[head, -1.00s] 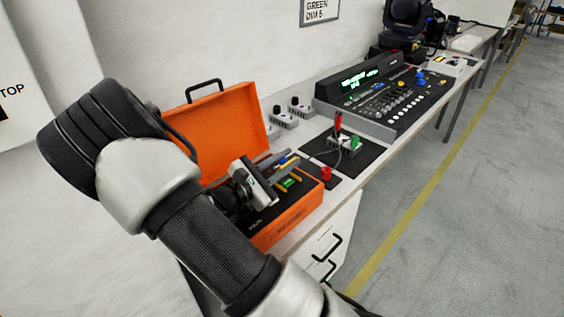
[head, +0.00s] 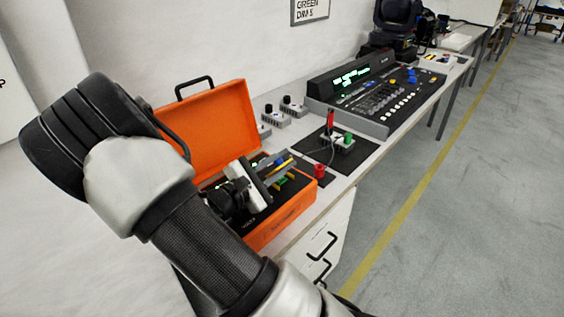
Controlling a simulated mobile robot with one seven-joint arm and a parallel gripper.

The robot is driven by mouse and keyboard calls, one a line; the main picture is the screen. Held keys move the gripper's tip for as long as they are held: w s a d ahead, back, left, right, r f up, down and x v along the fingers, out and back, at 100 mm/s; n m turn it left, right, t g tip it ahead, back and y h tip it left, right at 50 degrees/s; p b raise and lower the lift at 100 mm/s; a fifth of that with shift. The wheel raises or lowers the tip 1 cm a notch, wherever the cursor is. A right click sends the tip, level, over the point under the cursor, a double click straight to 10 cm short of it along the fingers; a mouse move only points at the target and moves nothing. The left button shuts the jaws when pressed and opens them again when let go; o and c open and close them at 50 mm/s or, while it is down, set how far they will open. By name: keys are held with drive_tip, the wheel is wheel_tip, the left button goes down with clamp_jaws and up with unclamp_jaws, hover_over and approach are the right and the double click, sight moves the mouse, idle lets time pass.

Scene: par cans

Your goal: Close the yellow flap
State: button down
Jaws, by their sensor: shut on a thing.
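An orange case (head: 212,128) stands open on the bench, its lid raised at the back. My gripper (head: 276,169) is inside the case, above its dark insert, with its pale body tilted. Its fingers are small and partly hidden. They appear shut on a thin yellow strip, which looks like the yellow flap (head: 284,168). A small green and yellow part (head: 280,183) lies just below the fingers. My wrist hides the left part of the case interior, and the flap's exact angle is unclear.
A red knob (head: 319,171) stands right of the case. A dark mat (head: 352,157) beyond it holds a red-handled tool and a green-topped box. Small grey boxes (head: 293,108) and a lighting console (head: 375,95) stand farther back. Floor at right is clear.

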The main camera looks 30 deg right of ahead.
drive_tip(key=c, duration=1.7)
unclamp_jaws()
drive_tip(key=p+v, duration=0.1)
drive_tip(key=v, duration=1.6)
drive_tip(key=shift+a+p, duration=0.25)
drive_tip(key=shift+p, duration=0.15)
